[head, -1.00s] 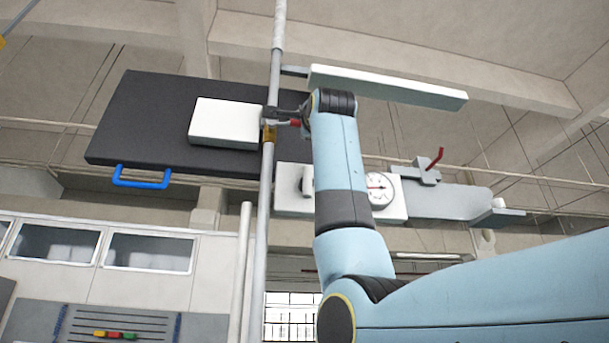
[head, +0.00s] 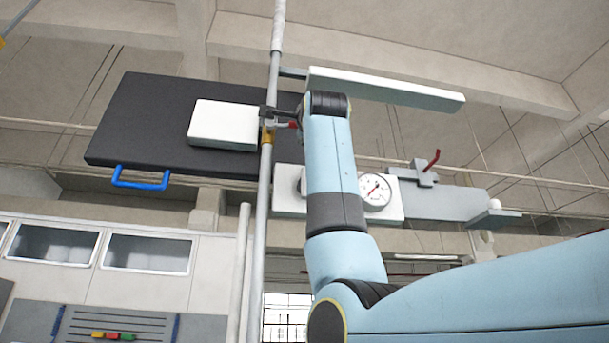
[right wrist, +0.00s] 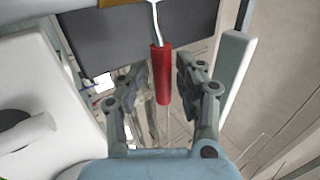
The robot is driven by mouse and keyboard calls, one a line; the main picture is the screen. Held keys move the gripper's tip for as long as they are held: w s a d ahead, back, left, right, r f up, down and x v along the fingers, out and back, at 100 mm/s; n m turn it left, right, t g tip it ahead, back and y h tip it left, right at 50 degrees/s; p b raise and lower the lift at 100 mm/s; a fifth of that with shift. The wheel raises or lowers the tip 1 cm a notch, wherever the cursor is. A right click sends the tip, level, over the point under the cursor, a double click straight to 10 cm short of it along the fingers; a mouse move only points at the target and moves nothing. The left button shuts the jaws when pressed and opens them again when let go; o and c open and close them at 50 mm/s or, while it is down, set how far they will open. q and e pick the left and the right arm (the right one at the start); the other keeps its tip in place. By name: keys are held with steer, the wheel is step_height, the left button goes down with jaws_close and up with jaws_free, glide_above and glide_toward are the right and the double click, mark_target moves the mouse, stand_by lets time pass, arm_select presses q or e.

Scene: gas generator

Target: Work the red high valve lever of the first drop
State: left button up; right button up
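The red lever (right wrist: 162,75) hangs from a thin metal stem in the right wrist view. My right gripper (right wrist: 164,82) is open, with one finger on each side of the red handle. A gap shows between the handle and each finger. In the head view the red lever (head: 291,125) is a small patch beside the brass valve (head: 267,136) on the vertical grey pipe (head: 264,190). My right gripper (head: 284,113) is at the valve there, largely hidden by my arm. My left gripper is not in view.
A dark panel (head: 130,115) with a white box (head: 222,124) and a blue handle (head: 140,181) is behind the pipe. A round gauge (head: 375,190) and another red lever (head: 433,159) are to the right. A long pale bar (head: 390,90) is above my arm.

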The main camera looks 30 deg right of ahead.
steer(key=shift+w, duration=0.15)
steer(key=v, duration=1.2)
steer(key=shift+w+f, duration=0.1)
